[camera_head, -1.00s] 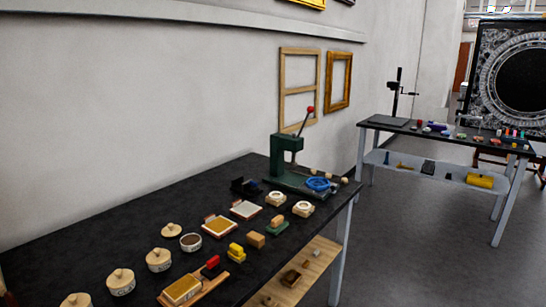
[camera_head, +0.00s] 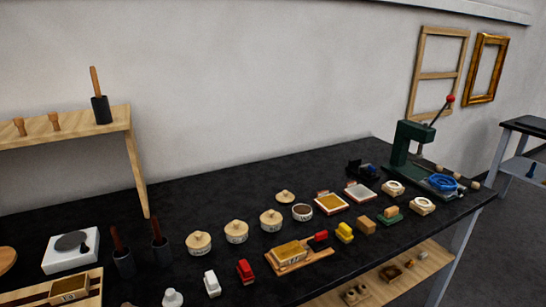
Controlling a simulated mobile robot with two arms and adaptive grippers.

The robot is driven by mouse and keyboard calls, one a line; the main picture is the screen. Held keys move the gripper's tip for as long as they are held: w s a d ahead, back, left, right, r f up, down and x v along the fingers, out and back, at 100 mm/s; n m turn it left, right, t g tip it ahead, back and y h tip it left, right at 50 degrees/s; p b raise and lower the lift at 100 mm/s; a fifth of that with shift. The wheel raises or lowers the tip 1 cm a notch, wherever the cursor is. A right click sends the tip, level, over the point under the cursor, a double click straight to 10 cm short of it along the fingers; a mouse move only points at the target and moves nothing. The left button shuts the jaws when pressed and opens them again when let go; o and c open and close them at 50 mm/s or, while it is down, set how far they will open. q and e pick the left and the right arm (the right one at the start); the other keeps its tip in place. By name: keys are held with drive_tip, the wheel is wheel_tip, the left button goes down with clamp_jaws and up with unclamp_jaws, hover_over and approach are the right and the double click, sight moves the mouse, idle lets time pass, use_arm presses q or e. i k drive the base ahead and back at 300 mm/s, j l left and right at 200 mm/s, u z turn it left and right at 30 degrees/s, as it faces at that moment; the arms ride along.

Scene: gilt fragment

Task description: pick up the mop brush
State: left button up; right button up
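No brush is clearly identifiable as the mop brush. A wooden handle (camera_head: 94,80) stands upright in a dark cup (camera_head: 101,110) on the raised wooden shelf at the left. Two reddish-brown handles (camera_head: 116,239) (camera_head: 156,228) stand in two dark cups (camera_head: 124,263) (camera_head: 160,252) on the black table (camera_head: 210,195). The heads of whatever the cups hold are hidden. Two small wooden pieces (camera_head: 20,127) (camera_head: 54,121) stand on the shelf, too small to name. Neither of my grippers is in view.
The table's back middle is clear.

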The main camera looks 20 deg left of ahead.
sight(155, 220)
drive_tip(key=u, duration=1.6)
